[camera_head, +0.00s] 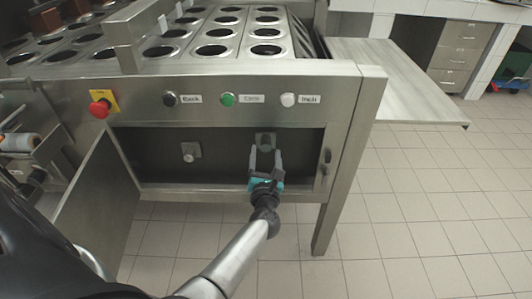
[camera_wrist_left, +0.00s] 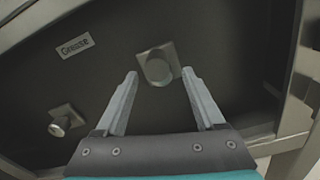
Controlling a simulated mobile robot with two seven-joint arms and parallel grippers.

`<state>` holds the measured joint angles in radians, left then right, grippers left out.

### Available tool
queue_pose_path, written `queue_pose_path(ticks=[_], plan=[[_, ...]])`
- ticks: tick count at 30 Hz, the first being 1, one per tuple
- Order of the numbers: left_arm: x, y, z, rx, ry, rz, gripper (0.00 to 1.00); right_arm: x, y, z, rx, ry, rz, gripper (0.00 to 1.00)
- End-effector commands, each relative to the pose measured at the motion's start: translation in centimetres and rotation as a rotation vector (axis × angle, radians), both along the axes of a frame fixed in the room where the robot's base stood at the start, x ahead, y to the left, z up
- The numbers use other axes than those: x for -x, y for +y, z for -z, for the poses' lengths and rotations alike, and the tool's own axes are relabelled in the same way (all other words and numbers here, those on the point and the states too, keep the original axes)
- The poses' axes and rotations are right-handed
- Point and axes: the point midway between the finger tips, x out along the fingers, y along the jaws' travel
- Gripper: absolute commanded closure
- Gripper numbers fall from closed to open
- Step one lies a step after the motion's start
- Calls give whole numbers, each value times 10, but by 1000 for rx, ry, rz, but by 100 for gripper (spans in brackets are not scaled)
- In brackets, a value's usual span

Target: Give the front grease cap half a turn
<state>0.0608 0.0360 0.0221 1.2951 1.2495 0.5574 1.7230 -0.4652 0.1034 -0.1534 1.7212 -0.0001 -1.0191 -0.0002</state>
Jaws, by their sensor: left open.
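Two round metal grease caps on square plates sit on the back wall of an open recess in the machine's side. One cap (camera_head: 265,138) is on the right and shows in the left wrist view (camera_wrist_left: 157,70). The other cap (camera_head: 190,151) is on the left, and it also shows in the left wrist view (camera_wrist_left: 60,127). My left gripper (camera_head: 265,150) is open inside the recess, pointing at the right cap. In the wrist view this cap appears between the fingertips, and neither finger visibly touches it. My right gripper is not in view.
The recess door (camera_head: 100,195) hangs open at the left. A "Grease" label (camera_wrist_left: 75,46) is on the recess wall. Above the recess are a red stop button (camera_head: 99,109) and black, green (camera_head: 227,99) and white buttons. The machine's leg (camera_head: 328,225) stands at the right.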

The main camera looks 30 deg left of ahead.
Motion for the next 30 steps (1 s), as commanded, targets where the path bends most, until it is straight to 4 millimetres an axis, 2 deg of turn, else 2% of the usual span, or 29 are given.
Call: queue_pose_path(ticks=[6, 16, 30], plan=[[-16, 10, 1, -1, 1, 0, 29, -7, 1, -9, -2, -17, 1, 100], [-18, 11, 0, 0, 1, 0, 29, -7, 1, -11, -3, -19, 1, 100], [-18, 11, 0, -1, 1, 0, 81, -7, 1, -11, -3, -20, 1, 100]])
